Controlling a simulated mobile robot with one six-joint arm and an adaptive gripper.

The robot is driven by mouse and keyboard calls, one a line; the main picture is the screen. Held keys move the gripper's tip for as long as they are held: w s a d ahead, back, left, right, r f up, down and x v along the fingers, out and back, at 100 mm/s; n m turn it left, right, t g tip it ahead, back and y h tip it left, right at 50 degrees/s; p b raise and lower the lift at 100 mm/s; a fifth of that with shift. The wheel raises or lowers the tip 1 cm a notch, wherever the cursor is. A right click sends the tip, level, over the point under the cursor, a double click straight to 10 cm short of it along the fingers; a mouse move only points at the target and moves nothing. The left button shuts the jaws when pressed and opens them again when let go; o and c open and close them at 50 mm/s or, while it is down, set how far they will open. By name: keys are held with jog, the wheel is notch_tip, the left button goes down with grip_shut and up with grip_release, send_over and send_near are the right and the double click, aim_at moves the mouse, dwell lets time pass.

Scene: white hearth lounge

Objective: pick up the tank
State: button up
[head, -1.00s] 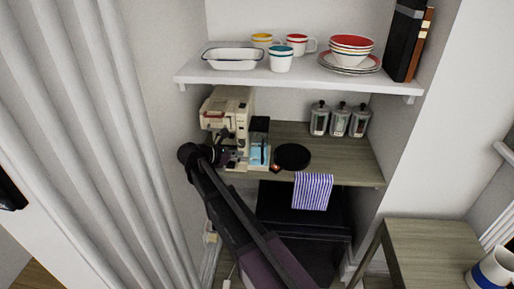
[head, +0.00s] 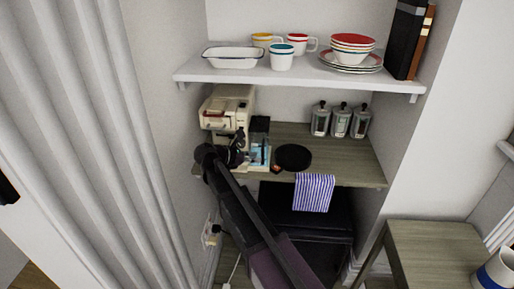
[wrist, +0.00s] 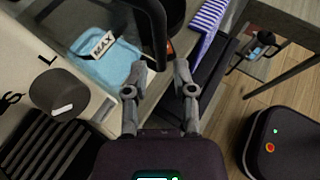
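The tank is a clear, light-blue container with a MAX label (wrist: 108,62) and a dark upright part beside it. In the head view the tank (head: 260,157) stands on the wooden shelf at the right side of the cream coffee machine (head: 226,108). My gripper (wrist: 161,72) is open in the wrist view, its two grey fingertips apart near the tank's right edge and below the black upright part (wrist: 157,25). I cannot tell whether a finger touches the tank. In the head view my arm hides the fingertips and part of the machine.
A black round plate (head: 293,158) and a striped cloth (head: 313,190) lie just right of the tank. Several grey canisters (head: 340,121) stand behind. An upper shelf (head: 300,76) with crockery hangs above. A curtain (head: 110,130) is at the left.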

aim_at(263, 164)
jog(key=shift+b+x, duration=0.65)
jog(key=shift+x, duration=1.35)
jog(key=shift+s+f, duration=0.1)
grip_shut()
